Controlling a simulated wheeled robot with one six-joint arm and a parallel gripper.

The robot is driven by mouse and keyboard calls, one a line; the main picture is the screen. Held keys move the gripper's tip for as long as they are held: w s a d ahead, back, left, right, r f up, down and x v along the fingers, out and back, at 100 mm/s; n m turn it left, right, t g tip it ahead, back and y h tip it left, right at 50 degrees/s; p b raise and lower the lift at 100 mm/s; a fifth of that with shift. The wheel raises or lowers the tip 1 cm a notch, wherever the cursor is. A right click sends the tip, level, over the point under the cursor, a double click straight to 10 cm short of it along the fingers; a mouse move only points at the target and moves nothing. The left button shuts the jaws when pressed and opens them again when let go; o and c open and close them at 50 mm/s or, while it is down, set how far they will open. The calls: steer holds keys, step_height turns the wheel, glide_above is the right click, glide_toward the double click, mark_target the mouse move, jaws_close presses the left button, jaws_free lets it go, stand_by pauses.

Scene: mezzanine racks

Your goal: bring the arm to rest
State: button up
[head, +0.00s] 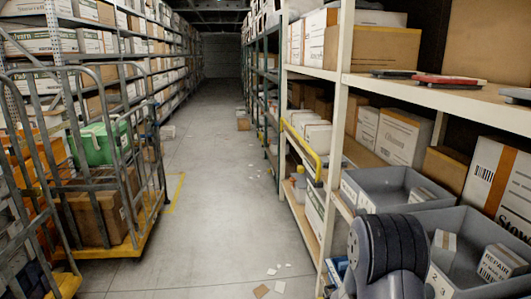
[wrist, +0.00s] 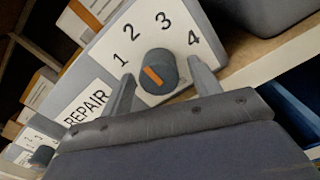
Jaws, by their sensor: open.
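In the wrist view my gripper (wrist: 160,74) is open. One finger stands on each side of a dark round knob (wrist: 168,64) with an orange bar, and a gap shows between knob and each finger. The knob sits on a white plate (wrist: 183,22) numbered 1 to 4, on a grey bin front beside a REPAIR label (wrist: 88,102). The orange bar slants toward the upper left; I cannot tell which number it marks. In the head view my arm shows at the lower right, and my gripper is not visible there.
A second dial (wrist: 42,155) shows at the wrist view's lower left. Grey bins (head: 405,184) sit on the right rack's shelf (head: 440,88). A roll cage (head: 140,235) with a green crate (head: 95,143) stands left. The aisle (head: 215,180) between is mostly clear, with paper scraps (head: 272,271).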

steer(key=s+a+n+g+p, duration=0.1)
steer(key=s+a+n+p, duration=0.1)
steer(key=a, duration=0.8)
steer(key=shift+s+a+r+n+p, duration=0.3)
steer(key=shift+n+p, duration=0.4)
steer(key=shift+p, duration=0.45)
steer(key=shift+d+f, duration=0.1)
steer(key=shift+f, duration=0.05)
